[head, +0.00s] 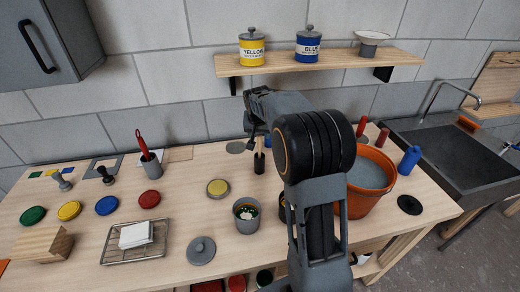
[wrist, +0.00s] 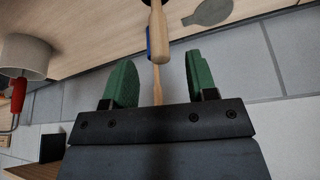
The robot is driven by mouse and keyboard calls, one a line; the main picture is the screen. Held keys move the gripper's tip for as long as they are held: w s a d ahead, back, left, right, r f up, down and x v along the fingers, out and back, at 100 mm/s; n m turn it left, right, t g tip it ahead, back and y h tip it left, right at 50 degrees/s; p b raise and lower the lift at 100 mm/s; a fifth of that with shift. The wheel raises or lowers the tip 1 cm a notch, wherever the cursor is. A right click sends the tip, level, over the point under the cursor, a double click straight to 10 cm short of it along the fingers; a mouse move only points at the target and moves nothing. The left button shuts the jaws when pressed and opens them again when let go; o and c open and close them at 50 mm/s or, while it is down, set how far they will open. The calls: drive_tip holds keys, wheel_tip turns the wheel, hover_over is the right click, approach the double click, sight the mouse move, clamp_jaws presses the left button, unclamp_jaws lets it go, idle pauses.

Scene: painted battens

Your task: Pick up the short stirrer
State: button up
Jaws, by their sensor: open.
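Two wooden stirrer handles show in the wrist view. The nearer one (wrist: 158,38) has a thick rounded end. The other (wrist: 156,88) is partly behind it, with a bit of blue beside it. I cannot tell which is the short stirrer. In the head view a pale handle (head: 260,146) rises from a small dark holder (head: 259,163) on the bench. My gripper (wrist: 160,80) is open, with green pads on either side of the handles' line. Nothing is clasped. In the head view my arm hides most of the gripper.
An orange bucket (head: 372,182) stands right, partly behind my arm. A grey cup with a red-handled tool (head: 151,164) stands left. A shelf (head: 320,66) with yellow and blue canisters hangs behind.

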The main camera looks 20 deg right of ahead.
sight(260, 141)
drive_tip(key=shift+p+x, duration=1.15)
drive_tip(key=shift+x, duration=2.25)
drive_tip(key=shift+c, duration=0.2)
clamp_jaws()
drive_tip(key=shift+r, duration=0.1)
